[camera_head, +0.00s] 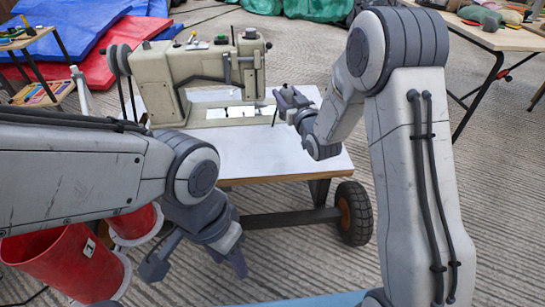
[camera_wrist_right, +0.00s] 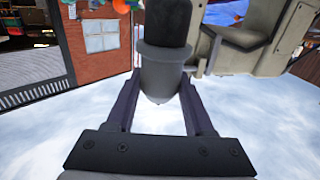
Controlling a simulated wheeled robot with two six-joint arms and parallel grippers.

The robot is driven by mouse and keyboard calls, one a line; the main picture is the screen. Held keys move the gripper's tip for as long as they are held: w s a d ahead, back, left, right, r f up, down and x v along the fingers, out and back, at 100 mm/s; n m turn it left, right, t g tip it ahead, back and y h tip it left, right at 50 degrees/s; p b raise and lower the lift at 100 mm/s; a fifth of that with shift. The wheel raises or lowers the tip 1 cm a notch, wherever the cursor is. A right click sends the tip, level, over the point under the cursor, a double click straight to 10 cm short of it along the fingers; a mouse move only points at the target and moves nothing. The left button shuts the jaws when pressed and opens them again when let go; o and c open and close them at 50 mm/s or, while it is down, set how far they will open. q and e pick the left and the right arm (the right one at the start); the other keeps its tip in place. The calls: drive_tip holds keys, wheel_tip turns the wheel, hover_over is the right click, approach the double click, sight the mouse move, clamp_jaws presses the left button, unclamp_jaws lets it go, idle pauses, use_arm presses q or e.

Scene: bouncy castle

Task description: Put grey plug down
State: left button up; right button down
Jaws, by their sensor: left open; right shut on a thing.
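The grey plug (camera_wrist_right: 163,70) is between the two fingers of my right gripper (camera_wrist_right: 160,85) in the right wrist view. It has a dark upper part, a wider grey collar and a rounded lower end. In the head view my right gripper (camera_head: 287,106) is shut on it above the right part of the white tabletop (camera_head: 262,155), beside the sewing machine. The plug is small and largely hidden there. My left gripper (camera_head: 197,266) is open and empty, low in front of the table, with its fingers apart.
A large beige sewing machine (camera_head: 215,66) stands on the table's back part. The table's front half is clear. A black wheel (camera_head: 354,212) sits at its front right. Red buckets (camera_head: 65,262) stand at lower left, near my left arm. Another table (camera_head: 495,35) is at back right.

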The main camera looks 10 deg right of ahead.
drive_tip(key=shift+s+a+f+b, duration=0.7)
drive_tip(key=shift+a+f+b, duration=0.7)
drive_tip(key=shift+a+f, duration=0.45)
drive_tip(key=shift+s+a+f+b, duration=0.65)
drive_tip(key=shift+a+f+b, duration=0.75)
drive_tip(key=shift+a+f, duration=0.45)
drive_tip(key=shift+s+a+f+b, duration=0.7)
drive_tip(key=shift+a+f+b, duration=0.7)
drive_tip(key=shift+a+f, duration=0.45)
drive_tip(key=shift+c, duration=1.4)
unclamp_jaws()
drive_tip(key=shift+d, duration=0.1)
